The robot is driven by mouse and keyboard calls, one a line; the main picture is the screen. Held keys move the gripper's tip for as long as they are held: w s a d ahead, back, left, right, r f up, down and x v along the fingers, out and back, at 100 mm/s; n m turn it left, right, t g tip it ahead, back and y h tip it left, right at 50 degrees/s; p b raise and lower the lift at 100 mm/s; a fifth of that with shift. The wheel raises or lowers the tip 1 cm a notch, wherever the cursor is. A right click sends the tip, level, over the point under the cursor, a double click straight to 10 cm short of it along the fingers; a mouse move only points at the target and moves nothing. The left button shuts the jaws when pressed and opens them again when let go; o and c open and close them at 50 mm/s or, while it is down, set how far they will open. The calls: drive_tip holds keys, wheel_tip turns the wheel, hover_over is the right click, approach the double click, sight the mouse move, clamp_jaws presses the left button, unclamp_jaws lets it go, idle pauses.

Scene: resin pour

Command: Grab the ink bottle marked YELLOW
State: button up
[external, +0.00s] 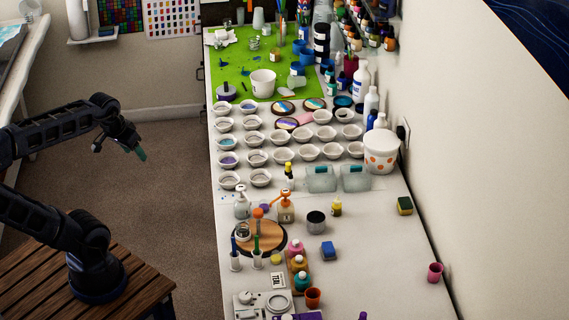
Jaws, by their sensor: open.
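A taller bottle with a yellow part and black top (288,172) stands farther back, left of the clear blocks. The writing on both is too small to read, so I cannot tell which is marked YELLOW. My gripper (140,154), with teal fingertips, is open and empty. It hangs over the floor left of the table, well apart from both bottles.
Several white bowls (257,158) stand farther back. The table's right front is mostly clear, beside the wall.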

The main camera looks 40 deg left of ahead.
drive_tip(key=w+d+r+n+g+h, duration=0.1)
drive_tip(key=w+d+n+h, duration=0.35)
drive_tip(key=w, duration=0.85)
drive_tip(key=n+y, duration=0.1)
drive_tip(key=n, duration=2)
hover_over(337, 206)
drive_tip(key=s+a, duration=0.1)
drive_tip(key=a, duration=0.3)
wheel_tip(337, 206, down, 21)
drive_tip(key=shift+g, duration=0.4)
drive_tip(key=x, duration=1.1)
drive_tip(key=shift+s+a, duration=0.1)
drive_tip(key=shift+a, duration=0.05)
drive_tip(key=c, duration=1.1)
